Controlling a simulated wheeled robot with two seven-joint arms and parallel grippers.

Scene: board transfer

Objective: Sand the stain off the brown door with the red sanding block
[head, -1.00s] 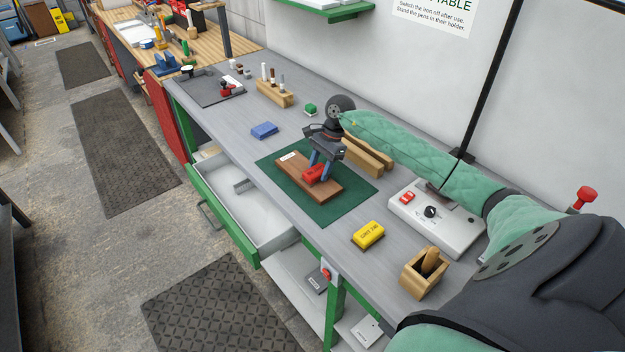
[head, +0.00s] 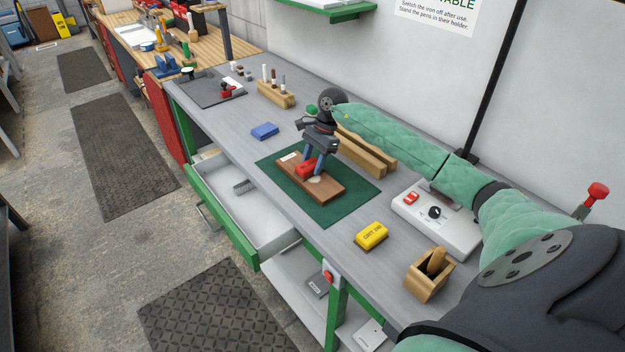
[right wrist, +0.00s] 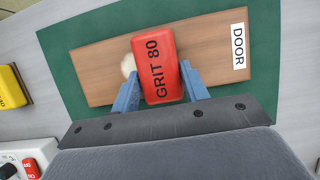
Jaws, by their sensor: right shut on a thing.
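The brown door (head: 327,190) lies flat on the green mat (head: 350,203), with a white label reading DOOR (right wrist: 238,46) near one end. My right gripper (head: 313,166) is shut on the red sanding block (head: 306,168). In the right wrist view the block (right wrist: 158,66) reads GRIT 80 and sits between the two blue fingers, over the door. Whether it presses on the wood is hard to tell. A pale stain (right wrist: 128,65) shows beside the block, partly hidden by it. My left gripper is not in view.
A yellow block (head: 371,235) and a blue block (head: 265,131) lie on the grey bench. A white control box (head: 436,218) and a wooden holder (head: 428,275) stand to the right. Wooden bars (head: 365,152) lie behind the mat. An open drawer (head: 250,205) juts out in front.

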